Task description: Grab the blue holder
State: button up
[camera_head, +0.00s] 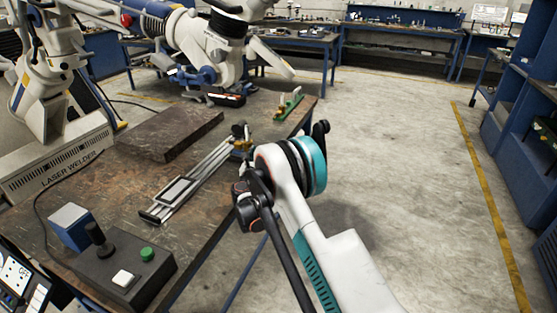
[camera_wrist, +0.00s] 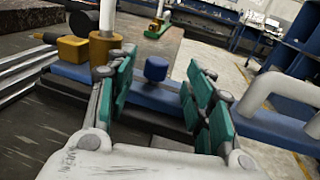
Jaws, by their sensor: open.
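In the wrist view, a blue part with a short round knob (camera_wrist: 157,68) and a long blue bar (camera_wrist: 70,72) shows between and beyond my fingers; I take it for the blue holder. My gripper (camera_wrist: 160,75) is open, with teal pads on both fingers. The knob appears in the gap between the fingertips, with space on both sides. I cannot tell how far ahead it is. The bar runs on behind both fingers. In the head view, my white and teal arm hides the gripper and this blue part.
A yellow brass-like post (camera_wrist: 104,48) stands close by my left finger. On the worktable (camera_head: 90,195) are a metal rail (camera_head: 190,180), a dark plate (camera_head: 172,130), a blue box (camera_head: 70,227) and a control box (camera_head: 125,270). A white robot arm (camera_head: 205,45) stands behind. The floor at right is clear.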

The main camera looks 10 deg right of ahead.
jog(key=b+x, duration=0.2)
jog(key=x, duration=0.1)
jog(key=shift+w+f, duration=0.15)
jog(key=shift+w, duration=0.25)
jog(key=shift+w+d, duration=0.2)
jog(key=shift+w, duration=0.35)
jog(key=shift+r, duration=0.25)
grip_shut()
